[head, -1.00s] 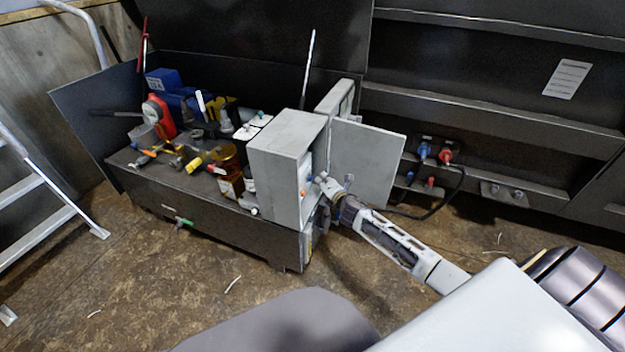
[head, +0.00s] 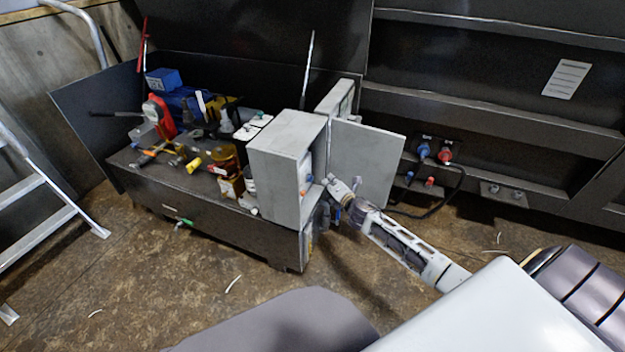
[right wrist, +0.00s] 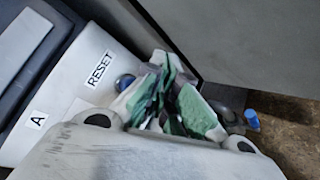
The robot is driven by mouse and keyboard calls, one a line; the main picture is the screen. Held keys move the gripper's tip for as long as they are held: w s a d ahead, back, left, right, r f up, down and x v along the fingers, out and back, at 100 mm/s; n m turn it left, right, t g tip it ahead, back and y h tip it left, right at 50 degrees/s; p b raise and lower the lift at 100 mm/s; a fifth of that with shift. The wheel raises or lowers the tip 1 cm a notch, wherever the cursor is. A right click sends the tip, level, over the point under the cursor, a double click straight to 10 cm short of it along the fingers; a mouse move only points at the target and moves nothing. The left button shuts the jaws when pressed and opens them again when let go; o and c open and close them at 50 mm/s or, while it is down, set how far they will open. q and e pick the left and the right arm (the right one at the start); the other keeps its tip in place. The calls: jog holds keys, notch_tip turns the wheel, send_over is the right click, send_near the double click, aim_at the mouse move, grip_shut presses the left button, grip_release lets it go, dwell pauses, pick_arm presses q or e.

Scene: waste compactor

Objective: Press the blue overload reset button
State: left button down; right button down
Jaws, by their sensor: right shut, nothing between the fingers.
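The blue reset button (right wrist: 124,83) shows in the right wrist view on a pale panel, beside a label reading RESET (right wrist: 99,70). Part of it is hidden behind my fingers. The panel is inside the grey control box (head: 280,160), whose open front faces my right arm in the head view. My right gripper (right wrist: 165,88) is shut and empty, its green-padded fingertips close beside the button. I cannot tell whether they touch it. In the head view my right gripper (head: 332,184) is at the box opening. My left gripper is not in view.
The box's open door (head: 372,165) stands just behind my right gripper. A dark bench (head: 210,217) carries tools and bottles at the left. Hose couplings (head: 433,152) and a cable are on the machine at the right. The floor in front is mostly clear.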

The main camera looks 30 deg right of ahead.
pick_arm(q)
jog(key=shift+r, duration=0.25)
pick_arm(e)
jog(key=shift+s+d, duration=0.85)
jog(key=shift+s, duration=0.2)
